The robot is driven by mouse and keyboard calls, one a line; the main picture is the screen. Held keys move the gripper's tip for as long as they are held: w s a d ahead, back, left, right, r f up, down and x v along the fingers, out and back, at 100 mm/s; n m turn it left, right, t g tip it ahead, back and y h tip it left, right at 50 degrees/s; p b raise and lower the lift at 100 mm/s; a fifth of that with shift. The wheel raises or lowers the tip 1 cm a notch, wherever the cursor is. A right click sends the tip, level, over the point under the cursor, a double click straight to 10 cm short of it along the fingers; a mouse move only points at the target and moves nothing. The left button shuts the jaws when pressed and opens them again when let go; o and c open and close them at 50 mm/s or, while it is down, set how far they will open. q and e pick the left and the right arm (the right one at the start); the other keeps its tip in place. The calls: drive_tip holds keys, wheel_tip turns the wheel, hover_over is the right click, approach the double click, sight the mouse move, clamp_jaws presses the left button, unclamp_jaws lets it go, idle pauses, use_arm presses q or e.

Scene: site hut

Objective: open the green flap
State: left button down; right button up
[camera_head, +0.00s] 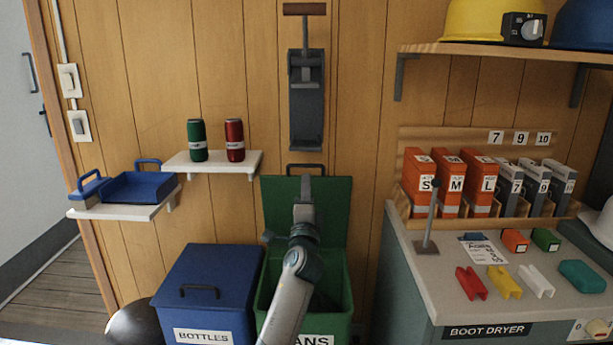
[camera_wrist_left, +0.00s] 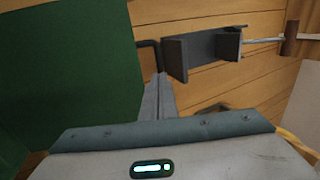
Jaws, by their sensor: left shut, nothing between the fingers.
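The green flap (camera_head: 335,212) stands raised, upright at the back of the green bin (camera_head: 342,290), close to the wooden wall. Its dark handle (camera_head: 318,168) is at the top edge. The bin's mouth is uncovered; my arm hides part of it and part of its label, which ends in "ANS". My left gripper (camera_head: 305,182) is in front of the flap, fingers up, shut and empty, just below the handle in the picture. In the left wrist view the flap (camera_wrist_left: 68,75) fills the left side, beside the fingertips (camera_wrist_left: 162,80). I cannot tell whether they touch it.
A blue bin (camera_head: 210,270) labelled BOTTLES, lid down, stands left of the green bin. A dark grey wall device (camera_head: 306,115) hangs above the flap. A shelf (camera_head: 215,164) with two cans is at upper left. The boot dryer counter (camera_head: 440,275) stands to the right.

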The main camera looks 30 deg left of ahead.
sight(307, 166)
use_arm(q)
drive_tip(key=x, duration=0.3)
drive_tip(key=shift+w, duration=0.15)
use_arm(e)
drive_tip(key=shift+w+f, duration=0.3)
drive_tip(key=shift+f, duration=0.15)
use_arm(q)
drive_tip(key=shift+r, duration=0.1)
use_arm(e)
drive_tip(key=shift+w+r, duration=0.1)
drive_tip(key=shift+r, duration=0.1)
